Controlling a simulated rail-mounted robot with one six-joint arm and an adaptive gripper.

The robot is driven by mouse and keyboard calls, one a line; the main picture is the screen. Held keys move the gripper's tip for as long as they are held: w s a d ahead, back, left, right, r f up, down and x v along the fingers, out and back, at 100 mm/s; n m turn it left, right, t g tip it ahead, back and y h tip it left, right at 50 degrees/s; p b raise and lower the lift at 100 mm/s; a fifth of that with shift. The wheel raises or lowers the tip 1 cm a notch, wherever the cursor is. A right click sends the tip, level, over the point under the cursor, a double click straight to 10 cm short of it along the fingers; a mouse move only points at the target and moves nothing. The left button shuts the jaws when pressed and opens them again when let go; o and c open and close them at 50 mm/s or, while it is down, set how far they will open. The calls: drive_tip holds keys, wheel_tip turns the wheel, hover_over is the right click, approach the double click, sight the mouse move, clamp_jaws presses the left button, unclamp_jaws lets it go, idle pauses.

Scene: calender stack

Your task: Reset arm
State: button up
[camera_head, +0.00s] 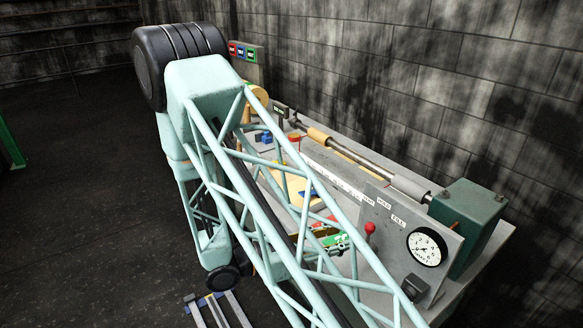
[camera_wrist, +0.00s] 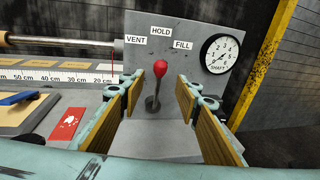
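My gripper (camera_wrist: 160,95) is open in the wrist view, with its wood-coloured pads apart at left and right and nothing held. A lever (camera_wrist: 153,100) with a red knob (camera_wrist: 160,68) shows between the two pads, beyond them. I cannot tell whether either pad touches it. The lever stands about upright under the HOLD label on a grey panel (camera_wrist: 191,62), with VENT to the left and FILL to the right. The red knob also shows in the head view (camera_head: 370,228). My arm's pale green truss crosses the head view and hides much of the bench; the fingers are not clear there.
A round dial (camera_wrist: 219,54) marked SHAFT sits right of the labels. A centimetre scale (camera_wrist: 60,77) and a metal rod (camera_wrist: 62,46) run left. A red card (camera_wrist: 67,124) lies on the bench. A green block (camera_head: 466,222) stands at the bench's right end, near the block wall. Dark floor at left is mostly clear.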

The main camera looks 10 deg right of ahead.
drive_tip(key=s+d+r+m+g+y+b, duration=0.1)
drive_tip(key=s+d+r+m+g+y, duration=0.2)
drive_tip(key=s+r+m, duration=0.5)
drive_tip(key=s+d+r+m+g+y+b, duration=0.2)
drive_tip(key=s+d+r+m+g+y, duration=0.15)
drive_tip(key=s+r, duration=0.4)
drive_tip(key=s+a+r+m+t+y+b, duration=0.1)
drive_tip(key=s+a+r+m+t+y, duration=0.2)
drive_tip(key=s, duration=0.5)
drive_tip(key=s+a+r+m+t+y+b, duration=0.2)
drive_tip(key=s+a+r+m+y, duration=0.3)
drive_tip(key=s, duration=0.4)
drive_tip(key=shift+a+r+m+t+y, duration=0.3)
drive_tip(key=shift+a+m+t+y, duration=0.25)
drive_tip(key=shift+a+t+y, duration=0.4)
idle(0.8)
drive_tip(key=shift+a, duration=0.1)
idle(1.9)
